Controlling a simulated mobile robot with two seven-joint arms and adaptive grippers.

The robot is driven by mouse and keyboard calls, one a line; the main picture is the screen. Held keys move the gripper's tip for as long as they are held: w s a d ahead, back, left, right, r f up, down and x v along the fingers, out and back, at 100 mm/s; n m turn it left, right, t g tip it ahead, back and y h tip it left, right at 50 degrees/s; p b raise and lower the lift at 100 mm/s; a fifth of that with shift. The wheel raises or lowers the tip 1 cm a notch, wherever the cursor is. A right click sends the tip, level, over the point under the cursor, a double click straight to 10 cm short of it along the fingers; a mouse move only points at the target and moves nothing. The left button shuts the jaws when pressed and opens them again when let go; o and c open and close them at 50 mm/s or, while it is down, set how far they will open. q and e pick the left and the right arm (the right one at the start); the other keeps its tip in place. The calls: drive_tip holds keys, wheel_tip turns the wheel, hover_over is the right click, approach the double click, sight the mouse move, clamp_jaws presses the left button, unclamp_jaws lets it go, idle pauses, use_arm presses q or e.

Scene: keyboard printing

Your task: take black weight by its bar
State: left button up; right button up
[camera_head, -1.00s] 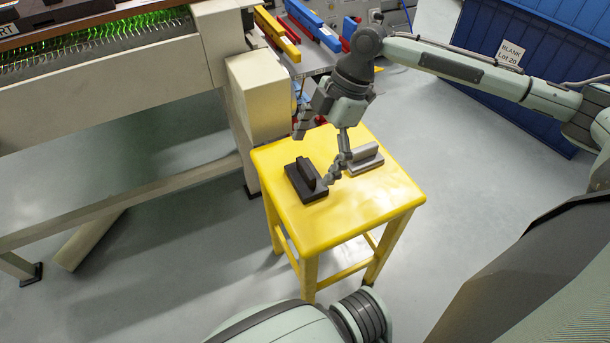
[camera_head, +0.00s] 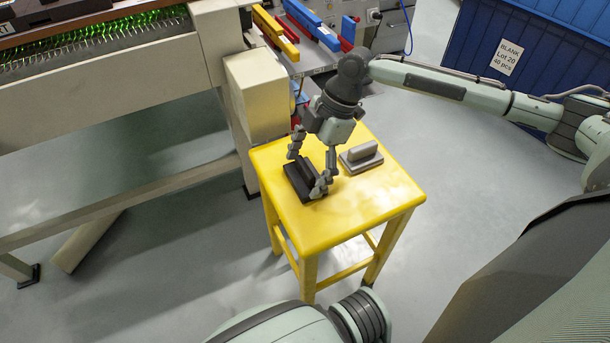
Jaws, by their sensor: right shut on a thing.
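The black weight (camera_head: 297,184) lies on the yellow stool (camera_head: 345,220), on the left part of its top. It has a flat base and an upright bar. My right gripper (camera_head: 306,176) reaches down over it, one finger on each side, and is shut on the black weight by its bar. The fingers hide part of the bar. The weight still appears to be at the stool top. My left gripper is not in the view.
A grey weight (camera_head: 361,157) of similar shape lies close by, right of the gripper. A beige machine frame (camera_head: 258,97) stands at the left, close to the stool. A blue bin (camera_head: 545,75) with a label is at the back right. The stool's front is bare.

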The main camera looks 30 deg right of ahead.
sight(304, 166)
drive_tip(key=shift+r, duration=0.1)
drive_tip(key=shift+w+r, duration=0.1)
drive_tip(key=shift+r, duration=0.5)
wheel_tip(304, 166, up, 3)
drive_tip(key=shift+f+p, duration=0.1)
drive_tip(key=shift+p, duration=0.25)
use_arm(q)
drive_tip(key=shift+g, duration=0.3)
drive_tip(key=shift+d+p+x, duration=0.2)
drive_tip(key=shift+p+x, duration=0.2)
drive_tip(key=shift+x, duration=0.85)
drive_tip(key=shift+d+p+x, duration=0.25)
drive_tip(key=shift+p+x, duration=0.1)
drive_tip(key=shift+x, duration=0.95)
use_arm(e)
drive_tip(key=shift+s+a+r, duration=1.15)
drive_tip(key=shift+s+a, duration=0.1)
drive_tip(key=shift+a, duration=0.25)
drive_tip(key=shift+s+a+r, duration=1.2)
drive_tip(key=shift+s+a, duration=0.1)
drive_tip(key=shift+a, duration=0.2)
drive_tip(key=shift+s+a+r, duration=1.15)
drive_tip(key=shift+s+a, duration=0.1)
drive_tip(key=shift+a, duration=0.25)
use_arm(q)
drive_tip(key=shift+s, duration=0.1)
